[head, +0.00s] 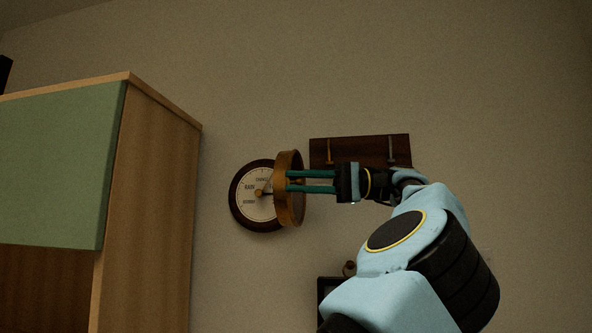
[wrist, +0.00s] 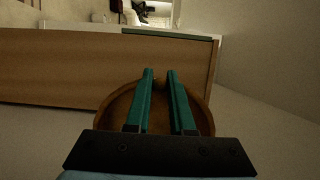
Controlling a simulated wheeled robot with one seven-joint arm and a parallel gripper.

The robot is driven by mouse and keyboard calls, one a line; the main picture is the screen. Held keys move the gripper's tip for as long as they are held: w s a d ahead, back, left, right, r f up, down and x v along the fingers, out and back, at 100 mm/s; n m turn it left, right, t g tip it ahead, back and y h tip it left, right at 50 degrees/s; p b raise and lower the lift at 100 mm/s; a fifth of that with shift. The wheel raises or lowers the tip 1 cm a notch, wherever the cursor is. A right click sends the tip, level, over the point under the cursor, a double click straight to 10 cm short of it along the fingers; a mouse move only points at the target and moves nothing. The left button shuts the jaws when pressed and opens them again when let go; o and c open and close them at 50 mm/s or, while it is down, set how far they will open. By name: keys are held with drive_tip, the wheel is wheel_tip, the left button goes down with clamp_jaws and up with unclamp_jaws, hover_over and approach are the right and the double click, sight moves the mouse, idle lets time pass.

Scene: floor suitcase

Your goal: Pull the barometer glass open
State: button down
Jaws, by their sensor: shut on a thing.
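The barometer (head: 246,207) hangs on the wall in the head view, a pale round dial in a dark rim with the word RAIN on it. Its glass (head: 289,215), in a brass-coloured round frame, stands swung out from the dial at the right. My gripper (head: 290,181) reaches it from the right, its teal fingers at the glass's front. In the wrist view the fingers of my gripper (wrist: 160,76) lie over the round brown frame of the glass (wrist: 120,103). They are shut on a small knob (wrist: 161,84), mostly hidden between the tips.
A wooden cabinet (head: 150,190) with a green panel (head: 60,170) stands at the left, close to the barometer. A dark board with hooks (head: 350,148) hangs behind my gripper. A dark object (head: 328,287) is partly hidden below my arm. The upper wall is bare.

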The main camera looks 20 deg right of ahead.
drive_tip(key=shift+d, duration=0.15)
drive_tip(key=c, duration=0.8)
unclamp_jaws()
drive_tip(key=shift+f, duration=0.1)
